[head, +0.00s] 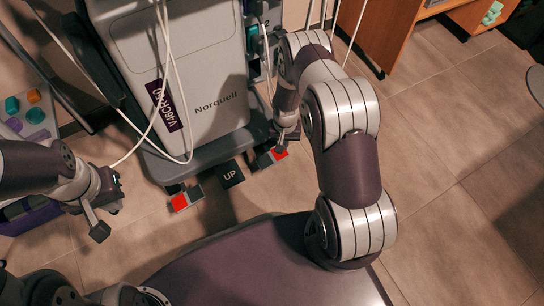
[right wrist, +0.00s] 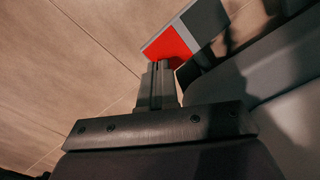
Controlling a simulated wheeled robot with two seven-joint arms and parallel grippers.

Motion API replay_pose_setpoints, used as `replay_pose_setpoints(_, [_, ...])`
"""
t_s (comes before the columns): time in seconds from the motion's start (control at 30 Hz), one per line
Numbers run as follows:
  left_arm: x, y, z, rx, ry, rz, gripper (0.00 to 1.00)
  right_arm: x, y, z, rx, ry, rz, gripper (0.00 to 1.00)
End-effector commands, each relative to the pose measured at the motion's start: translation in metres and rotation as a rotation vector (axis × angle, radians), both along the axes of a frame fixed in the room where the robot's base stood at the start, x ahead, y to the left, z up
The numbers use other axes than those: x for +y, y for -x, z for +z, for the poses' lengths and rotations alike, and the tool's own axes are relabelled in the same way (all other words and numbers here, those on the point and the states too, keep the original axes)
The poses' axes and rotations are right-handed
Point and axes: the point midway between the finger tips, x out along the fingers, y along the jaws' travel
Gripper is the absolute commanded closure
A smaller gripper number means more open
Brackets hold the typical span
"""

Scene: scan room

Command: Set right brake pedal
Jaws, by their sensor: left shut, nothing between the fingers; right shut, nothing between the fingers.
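The right brake pedal (head: 264,161) is at the foot of the grey machine (head: 205,75), right of the UP pedal (head: 230,175). It has a grey part and a red end (head: 280,153). In the right wrist view the red end (right wrist: 167,47) is just beyond my right fingertips. My right gripper (head: 281,148) points down at the red end, its shut fingers empty (right wrist: 160,68); whether they touch it I cannot tell. The left pedal (head: 181,202) is also red and grey. My left gripper (head: 99,231) is shut and empty, left of the pedals.
White cables (head: 166,90) hang across the machine front. A wooden cabinet (head: 385,35) stands at the upper right. A tray with colored items (head: 35,115) is at the left. The tiled floor (head: 460,150) to the right is mostly clear.

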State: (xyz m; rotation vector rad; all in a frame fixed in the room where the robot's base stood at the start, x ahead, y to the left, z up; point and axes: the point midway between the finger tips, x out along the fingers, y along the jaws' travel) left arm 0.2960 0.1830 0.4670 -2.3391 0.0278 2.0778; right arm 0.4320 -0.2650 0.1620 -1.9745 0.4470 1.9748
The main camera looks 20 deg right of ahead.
Motion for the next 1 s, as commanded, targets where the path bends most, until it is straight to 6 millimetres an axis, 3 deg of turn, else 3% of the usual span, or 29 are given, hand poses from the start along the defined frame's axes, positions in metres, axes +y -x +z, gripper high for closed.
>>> replay_pose_setpoints(1.0, [0.000,0.000,-0.012,0.000,0.000,0.000,1.00,0.000,0.000,-0.017,0.000,0.000,0.000,1.00])
